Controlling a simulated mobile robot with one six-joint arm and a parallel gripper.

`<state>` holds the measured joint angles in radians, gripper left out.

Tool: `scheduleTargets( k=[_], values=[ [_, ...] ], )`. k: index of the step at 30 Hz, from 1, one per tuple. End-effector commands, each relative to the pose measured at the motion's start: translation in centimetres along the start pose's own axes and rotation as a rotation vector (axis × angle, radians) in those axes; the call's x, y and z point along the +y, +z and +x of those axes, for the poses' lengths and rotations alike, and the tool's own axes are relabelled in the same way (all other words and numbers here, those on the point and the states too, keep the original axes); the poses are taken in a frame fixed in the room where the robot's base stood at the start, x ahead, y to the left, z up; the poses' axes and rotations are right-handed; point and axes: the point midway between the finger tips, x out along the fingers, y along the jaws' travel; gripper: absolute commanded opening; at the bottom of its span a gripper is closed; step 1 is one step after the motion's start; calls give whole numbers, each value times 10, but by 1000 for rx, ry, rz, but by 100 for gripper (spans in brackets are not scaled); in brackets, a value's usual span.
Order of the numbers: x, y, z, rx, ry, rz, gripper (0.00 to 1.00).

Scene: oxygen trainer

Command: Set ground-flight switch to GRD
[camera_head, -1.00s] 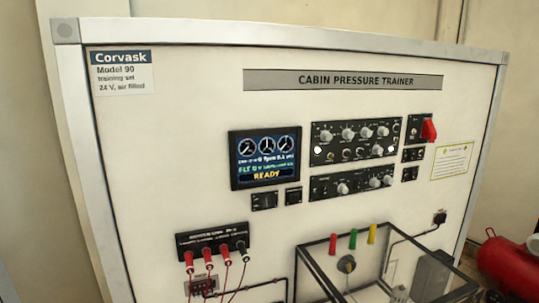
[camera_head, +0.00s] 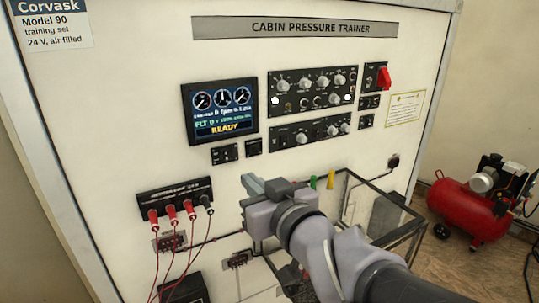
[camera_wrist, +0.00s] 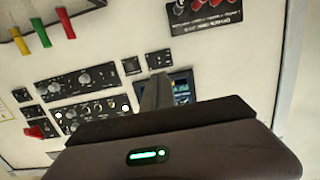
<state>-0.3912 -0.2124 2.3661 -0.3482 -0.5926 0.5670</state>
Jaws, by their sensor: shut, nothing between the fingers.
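The trainer panel (camera_head: 150,110) carries several small switch modules. Their labels are too small to read, so I cannot tell which is the ground-flight switch. Two small black modules, a left one (camera_head: 224,154) and a right one (camera_head: 254,146), sit below the display (camera_head: 220,108), which reads FLT and READY. They also show in the wrist view, as one module (camera_wrist: 132,65) and another (camera_wrist: 158,58), in a turned-over picture. My gripper (camera_head: 255,184) is shut and empty, in front of the panel below these modules. Its finger (camera_wrist: 156,92) covers part of the display in the wrist view.
Knob panels (camera_head: 310,90) and a red-guarded switch (camera_head: 384,77) are at right. Red and black plugs with leads (camera_head: 172,212) are at lower left. A framed clear box (camera_head: 385,212) with coloured handles stands out below. A red compressor (camera_head: 465,207) is on the floor.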

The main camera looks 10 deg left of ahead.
Motion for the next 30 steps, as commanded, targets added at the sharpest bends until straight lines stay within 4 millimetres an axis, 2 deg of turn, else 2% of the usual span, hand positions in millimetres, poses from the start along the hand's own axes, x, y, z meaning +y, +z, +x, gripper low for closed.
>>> scheduleTargets(
  k=[9,15,21,30],
  values=[
    [0,0,70,-2,0,0,0],
    [0,0,104,-2,1,-1,0],
    [1,0,118,0,2,0,0],
    [1,0,118,0,2,-1,0]
  ],
)
